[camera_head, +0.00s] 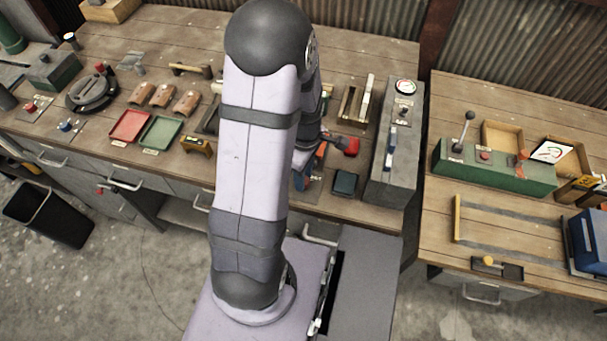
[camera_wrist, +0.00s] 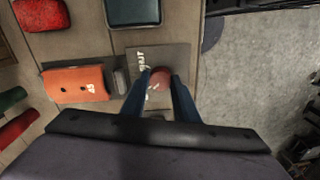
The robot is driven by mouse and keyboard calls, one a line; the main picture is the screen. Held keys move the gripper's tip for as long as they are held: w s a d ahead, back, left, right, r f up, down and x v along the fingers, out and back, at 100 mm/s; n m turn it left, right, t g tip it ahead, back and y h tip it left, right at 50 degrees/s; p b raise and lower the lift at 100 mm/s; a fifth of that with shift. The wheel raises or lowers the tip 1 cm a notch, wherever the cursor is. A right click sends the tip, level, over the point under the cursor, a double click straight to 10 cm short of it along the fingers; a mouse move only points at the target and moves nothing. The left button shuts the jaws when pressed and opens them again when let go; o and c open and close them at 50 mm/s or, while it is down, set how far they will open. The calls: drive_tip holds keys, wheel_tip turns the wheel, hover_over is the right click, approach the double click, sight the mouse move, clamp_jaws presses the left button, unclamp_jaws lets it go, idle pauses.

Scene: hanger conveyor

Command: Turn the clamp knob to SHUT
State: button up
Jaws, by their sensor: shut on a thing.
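The clamp knob (camera_wrist: 159,80) is a round reddish-brown knob in the wrist view, on a grey plate. White lettering ending in "UT" shows on the plate (camera_wrist: 172,58) just above and left of the knob. My gripper (camera_wrist: 160,84) has its two blue fingers on either side of the knob and is shut on it. In the head view, my arm hides the knob and most of the gripper.
A dark green tray (camera_wrist: 133,12) lies beyond the plate, and a red object (camera_wrist: 41,14) is at the upper left. The bench edge and open floor (camera_wrist: 255,75) are to the right. In the head view, a tall grey panel with a gauge (camera_head: 390,150) stands right of my arm.

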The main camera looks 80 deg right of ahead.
drive_tip(key=m, duration=0.4)
drive_tip(key=shift+m, duration=0.4)
drive_tip(key=m, duration=0.4)
drive_tip(key=shift+p, duration=0.3)
drive_tip(key=m, duration=0.5)
drive_tip(key=shift+s+r+h+p, duration=0.1)
drive_tip(key=shift+h+p, duration=0.2)
drive_tip(key=shift+p, duration=0.05)
drive_tip(key=shift+m+p, duration=0.4)
drive_tip(key=shift+m, duration=1.6)
drive_tip(key=o, duration=1.1)
drive_tip(key=shift+c, duration=0.2)
drive_tip(key=shift+a, duration=0.1)
